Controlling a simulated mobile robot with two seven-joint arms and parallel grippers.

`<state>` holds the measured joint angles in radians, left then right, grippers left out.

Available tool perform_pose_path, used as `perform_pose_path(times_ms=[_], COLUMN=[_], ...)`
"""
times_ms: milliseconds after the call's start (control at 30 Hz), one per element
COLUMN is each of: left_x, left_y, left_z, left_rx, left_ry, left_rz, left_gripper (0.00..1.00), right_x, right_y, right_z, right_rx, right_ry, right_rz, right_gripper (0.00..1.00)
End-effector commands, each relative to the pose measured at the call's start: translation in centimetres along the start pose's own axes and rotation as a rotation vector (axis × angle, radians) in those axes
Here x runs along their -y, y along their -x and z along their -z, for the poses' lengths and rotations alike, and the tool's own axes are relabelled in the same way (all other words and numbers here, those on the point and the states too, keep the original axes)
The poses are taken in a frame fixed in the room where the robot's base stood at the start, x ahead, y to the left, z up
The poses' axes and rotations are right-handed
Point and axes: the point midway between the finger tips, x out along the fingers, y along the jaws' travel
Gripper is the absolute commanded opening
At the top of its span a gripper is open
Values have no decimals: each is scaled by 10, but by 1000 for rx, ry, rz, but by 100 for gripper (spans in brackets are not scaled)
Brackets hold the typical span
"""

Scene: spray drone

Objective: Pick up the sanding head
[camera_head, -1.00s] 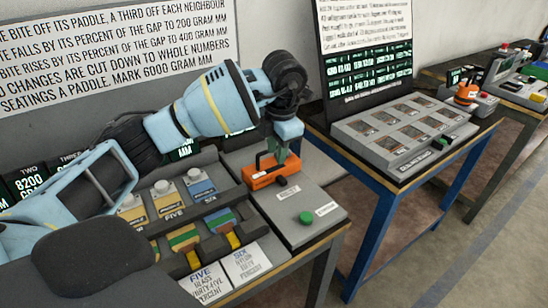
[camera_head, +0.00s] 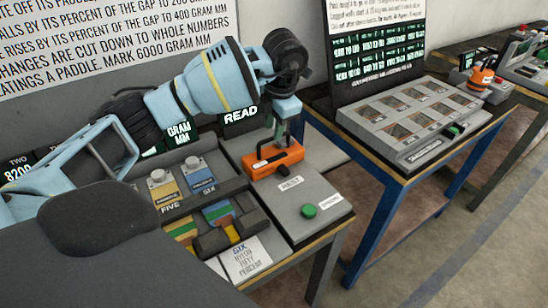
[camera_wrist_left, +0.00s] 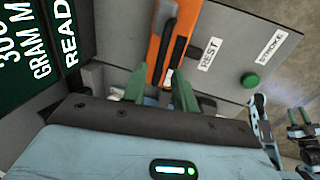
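The sanding head, an orange block with a black handle (camera_head: 273,161), sits on the grey box's top beside the REST label. It also shows in the left wrist view as an orange strip with black bars (camera_wrist_left: 160,45). My left gripper (camera_head: 284,132) hangs just above the handle, fingers pointing down. In the left wrist view its two green fingers (camera_wrist_left: 158,90) are spread apart, with the near end of the handle between or just beyond their tips. I see no grip on it. My right gripper is out of the head view; a partly seen gripper-like part (camera_wrist_left: 299,130) is at the wrist view's right edge.
The grey box (camera_head: 325,228) carries a green button (camera_head: 309,211). A rack of coloured paddles (camera_head: 215,222) stands to its left. Lit displays (camera_head: 240,116) stand behind. A blue-legged table (camera_head: 385,215) with a slotted tray (camera_head: 390,116) is to the right, and open floor lies front right.

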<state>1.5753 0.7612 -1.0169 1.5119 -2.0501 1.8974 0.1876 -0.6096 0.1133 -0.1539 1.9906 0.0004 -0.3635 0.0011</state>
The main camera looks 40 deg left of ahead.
Motion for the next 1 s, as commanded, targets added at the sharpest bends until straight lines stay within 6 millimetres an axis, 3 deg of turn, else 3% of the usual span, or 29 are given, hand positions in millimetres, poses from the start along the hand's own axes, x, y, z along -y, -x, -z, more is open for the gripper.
perform_pose_path(times_ms=[367,667,900,1000], left_x=[0,-1,-1,-1], left_y=[-45,-51,-50,-50], left_z=[-1,-2,-2,-2], left_rx=[-2,1,1,1], left_ry=[1,0,0,0], left_rz=[0,-1,0,0], left_gripper=[28,28,1,0], right_x=[-2,-2,-1,0], right_y=[-1,-1,-1,0], right_z=[16,14,10,8], right_rx=[-30,-28,-19,-14], right_ry=[3,3,0,-2], right_rz=[-3,-3,-2,-2], right_gripper=[36,36,36,36])
